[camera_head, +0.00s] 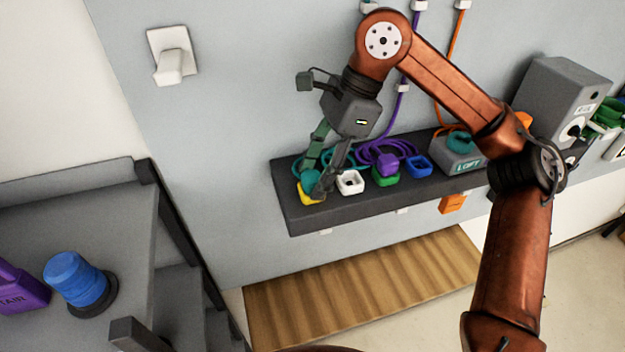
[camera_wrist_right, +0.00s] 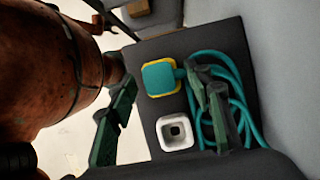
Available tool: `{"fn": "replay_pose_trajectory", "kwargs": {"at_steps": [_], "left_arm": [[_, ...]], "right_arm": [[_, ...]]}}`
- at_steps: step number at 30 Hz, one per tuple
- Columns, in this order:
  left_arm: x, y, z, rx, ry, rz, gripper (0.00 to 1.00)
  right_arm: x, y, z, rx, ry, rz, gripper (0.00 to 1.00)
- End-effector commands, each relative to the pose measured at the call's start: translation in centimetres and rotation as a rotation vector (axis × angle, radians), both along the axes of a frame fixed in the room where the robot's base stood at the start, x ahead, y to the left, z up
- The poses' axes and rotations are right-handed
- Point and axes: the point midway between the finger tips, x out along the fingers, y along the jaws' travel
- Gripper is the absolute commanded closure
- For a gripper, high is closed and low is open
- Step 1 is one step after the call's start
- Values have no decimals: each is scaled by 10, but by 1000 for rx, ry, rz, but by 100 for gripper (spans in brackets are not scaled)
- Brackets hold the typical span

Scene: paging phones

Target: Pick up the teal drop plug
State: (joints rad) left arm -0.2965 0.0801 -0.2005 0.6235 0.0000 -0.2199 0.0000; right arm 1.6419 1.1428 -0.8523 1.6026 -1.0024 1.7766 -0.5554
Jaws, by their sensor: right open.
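The teal drop plug (camera_head: 308,177) sits in a yellow socket (camera_head: 306,198) at the left end of the dark wall shelf. In the right wrist view the teal plug (camera_wrist_right: 158,78) shows from above, with a yellow rim around it and a teal cord running from its right side. My right gripper (camera_head: 316,178) is open, pointing down at the plug. In the right wrist view its fingers (camera_wrist_right: 160,82) stand on either side of the plug, with gaps; I cannot tell their exact height. The fingers partly hide the plug in the head view. My left gripper is out of view.
A white socket (camera_head: 350,183) stands close beside the yellow one. A grey LOFT box (camera_head: 458,155) and speaker (camera_head: 562,100) stand right. Coiled teal cord lies behind the sockets.

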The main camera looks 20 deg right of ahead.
Motion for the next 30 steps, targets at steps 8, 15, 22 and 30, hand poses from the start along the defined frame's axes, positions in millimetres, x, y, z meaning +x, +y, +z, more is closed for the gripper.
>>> {"fn": "replay_pose_trajectory", "kwargs": {"at_steps": [8,15,22,30], "left_arm": [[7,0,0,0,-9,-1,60],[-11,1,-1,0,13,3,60],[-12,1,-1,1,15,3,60],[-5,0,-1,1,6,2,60]], "right_arm": [[0,1,-1,0,1,1,58],[0,1,-1,0,1,1,74],[0,1,-1,0,1,1,90],[0,1,-1,0,0,1,99]]}}
